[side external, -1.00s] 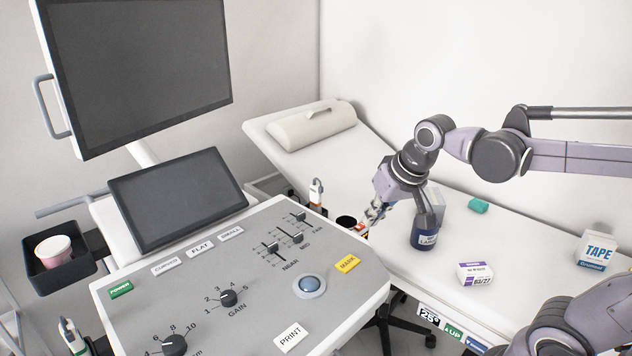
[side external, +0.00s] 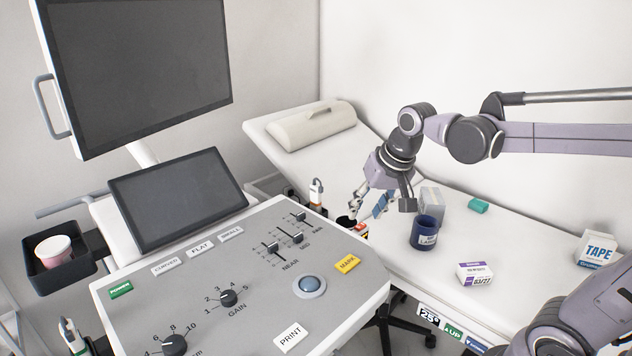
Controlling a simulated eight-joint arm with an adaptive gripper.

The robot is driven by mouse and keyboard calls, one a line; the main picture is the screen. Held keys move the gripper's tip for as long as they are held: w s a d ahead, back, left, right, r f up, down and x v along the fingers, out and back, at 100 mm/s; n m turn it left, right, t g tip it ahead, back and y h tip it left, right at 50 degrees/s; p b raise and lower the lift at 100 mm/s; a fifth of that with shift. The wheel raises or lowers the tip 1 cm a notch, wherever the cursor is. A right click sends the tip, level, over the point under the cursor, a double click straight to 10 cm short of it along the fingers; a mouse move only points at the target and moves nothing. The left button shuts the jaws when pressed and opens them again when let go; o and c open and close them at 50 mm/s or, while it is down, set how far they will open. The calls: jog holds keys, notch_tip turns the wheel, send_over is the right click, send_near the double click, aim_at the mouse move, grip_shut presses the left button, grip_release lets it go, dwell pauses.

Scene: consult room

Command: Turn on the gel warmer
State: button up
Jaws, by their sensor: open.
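Past the right edge of the console, a dark round cup-like holder (side external: 346,221) with a small orange-red part (side external: 361,228) beside it is partly in view. It may be the gel warmer; its switch and any label are too small to tell. My gripper (side external: 368,208) is open and empty, tilted down, just above and to the right of this holder. The contact, if any, cannot be told from this view. A white bottle with an orange band (side external: 316,192) stands upright left of my gripper, at the console's far side.
The console (side external: 225,265) lies left, with a yellow MARK key (side external: 347,264).

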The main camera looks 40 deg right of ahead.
jog(key=w+d+m+g, duration=0.2)
jog(key=w+d+m, duration=0.3)
jog(key=w+d, duration=0.15)
jog(key=m+g, duration=0.3)
jog(key=m, duration=0.4)
send_over(358, 227)
notch_tip(358, 227, down, 6)
jog(key=shift+y, duration=0.3)
notch_tip(358, 227, down, 11)
jog(key=shift+r, duration=0.15)
grip_shut()
